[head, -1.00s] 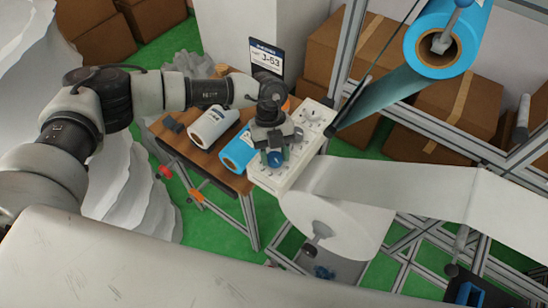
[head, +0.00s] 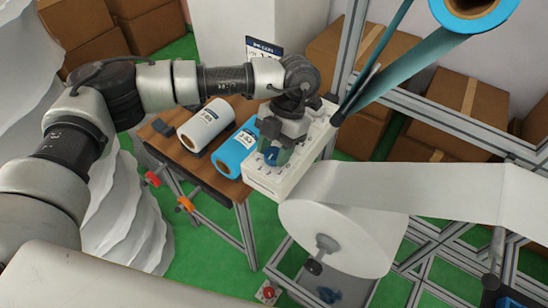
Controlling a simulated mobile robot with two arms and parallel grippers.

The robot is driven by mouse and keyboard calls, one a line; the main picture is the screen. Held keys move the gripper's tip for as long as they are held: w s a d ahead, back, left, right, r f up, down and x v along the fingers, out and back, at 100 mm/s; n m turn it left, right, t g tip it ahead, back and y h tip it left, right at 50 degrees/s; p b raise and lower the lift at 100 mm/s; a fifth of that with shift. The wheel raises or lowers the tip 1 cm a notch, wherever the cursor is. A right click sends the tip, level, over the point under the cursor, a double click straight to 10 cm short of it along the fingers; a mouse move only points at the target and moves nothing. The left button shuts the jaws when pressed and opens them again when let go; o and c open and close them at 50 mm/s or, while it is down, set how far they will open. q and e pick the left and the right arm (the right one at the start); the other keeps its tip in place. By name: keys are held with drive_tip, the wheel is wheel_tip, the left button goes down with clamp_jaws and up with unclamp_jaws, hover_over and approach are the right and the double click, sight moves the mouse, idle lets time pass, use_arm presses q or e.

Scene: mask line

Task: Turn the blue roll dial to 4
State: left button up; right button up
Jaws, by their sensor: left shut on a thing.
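The blue dial (head: 271,157) sits on the near part of a white control panel (head: 262,182). My left gripper (head: 276,153) points down over it, shut on the dial, with its fingers at the dial's sides. The gripper and wrist hide part of the panel's face. Small markings show around the dial, but I cannot read the number it points to. My right gripper is not in view.
A white roll (head: 206,125) and a blue roll (head: 238,151) lie on the wooden table (head: 165,140) left of the panel. A large white material roll (head: 330,235) hangs close in front. Metal frame bars stand at the right.

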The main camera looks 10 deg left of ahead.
use_arm(q)
drive_tip(key=m+t+y+b, duration=0.1)
drive_tip(key=m+b, duration=0.3)
drive_tip(key=m+t+y+b, duration=0.1)
drive_tip(key=m+b, duration=0.3)
drive_tip(key=b, duration=0.1)
drive_tip(key=shift+s+d+f, duration=0.1)
drive_tip(key=shift+f, duration=0.1)
drive_tip(key=shift+r+m+t+b, duration=0.2)
drive_tip(key=shift+m+t+b, duration=0.8)
drive_tip(key=shift+m+b, duration=1.05)
drive_tip(key=shift+m, duration=0.35)
drive_tip(key=o, duration=0.9)
drive_tip(key=shift+r, duration=0.1)
drive_tip(key=p+v, duration=0.1)
drive_tip(key=v, duration=0.9)
drive_tip(key=shift+s+d+r, duration=0.15)
drive_tip(key=shift+d+r, duration=0.1)
drive_tip(key=shift+r, duration=0.05)
